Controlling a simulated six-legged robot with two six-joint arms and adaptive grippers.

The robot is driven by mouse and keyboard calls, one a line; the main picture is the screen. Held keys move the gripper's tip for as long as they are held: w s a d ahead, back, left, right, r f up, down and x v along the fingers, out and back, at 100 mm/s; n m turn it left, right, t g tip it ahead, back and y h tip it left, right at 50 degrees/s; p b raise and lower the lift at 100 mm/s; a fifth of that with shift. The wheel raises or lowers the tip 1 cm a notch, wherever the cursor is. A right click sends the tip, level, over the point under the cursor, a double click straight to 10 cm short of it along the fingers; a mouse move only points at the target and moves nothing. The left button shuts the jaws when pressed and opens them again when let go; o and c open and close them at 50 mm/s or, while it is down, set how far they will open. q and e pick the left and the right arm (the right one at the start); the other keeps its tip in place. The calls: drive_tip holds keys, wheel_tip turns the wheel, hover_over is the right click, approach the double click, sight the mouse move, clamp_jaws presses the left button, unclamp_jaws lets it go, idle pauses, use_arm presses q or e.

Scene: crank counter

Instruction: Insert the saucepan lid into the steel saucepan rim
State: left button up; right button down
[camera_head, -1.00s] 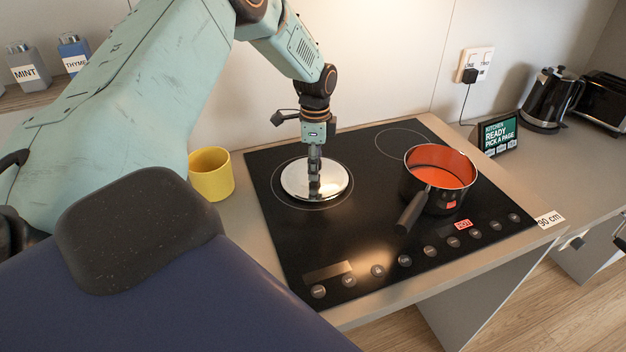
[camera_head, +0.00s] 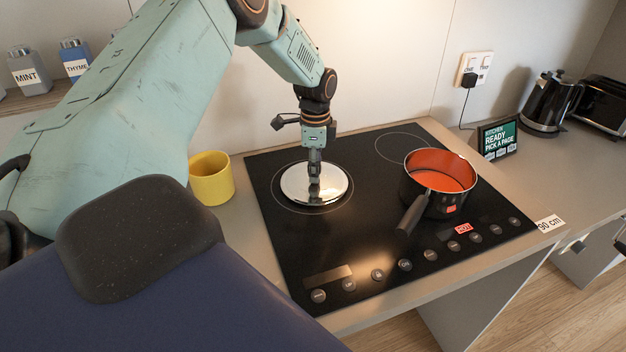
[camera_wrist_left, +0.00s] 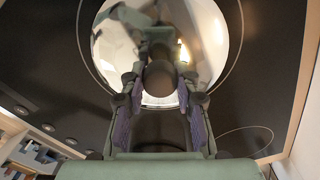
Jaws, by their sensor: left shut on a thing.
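The saucepan lid (camera_head: 334,190) is a shiny round steel disc over the left cooking ring of the black hob. It also fills the upper middle of the left wrist view (camera_wrist_left: 215,50). My left gripper (camera_head: 315,185) points straight down at the lid's centre and is shut on its knob (camera_wrist_left: 160,78). I cannot tell whether the lid touches the hob. The saucepan (camera_head: 428,205) is dark outside and orange inside, with a steel rim. It stands open at the hob's right, its black handle (camera_head: 412,215) pointing toward the front left. My right gripper is not in view.
A yellow mug (camera_head: 211,180) stands left of the hob (camera_head: 360,245). A small kitchen screen (camera_head: 498,137), a kettle (camera_head: 550,105) and a toaster (camera_head: 603,108) stand at the right. Knobs line the hob's front edge. The hob's middle is clear.

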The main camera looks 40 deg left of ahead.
use_arm(q)
drive_tip(key=shift+a+r+p, duration=0.1)
drive_tip(key=shift+r+p, duration=0.75)
drive_tip(key=shift+p, duration=0.15)
wheel_tip(320, 180, up, 3)
drive_tip(key=shift+s+f+p, duration=0.1)
drive_tip(key=shift+f+p, duration=0.1)
drive_tip(key=shift+p, duration=0.8)
drive_tip(key=shift+r, duration=0.3)
drive_tip(key=shift+f, duration=0.1)
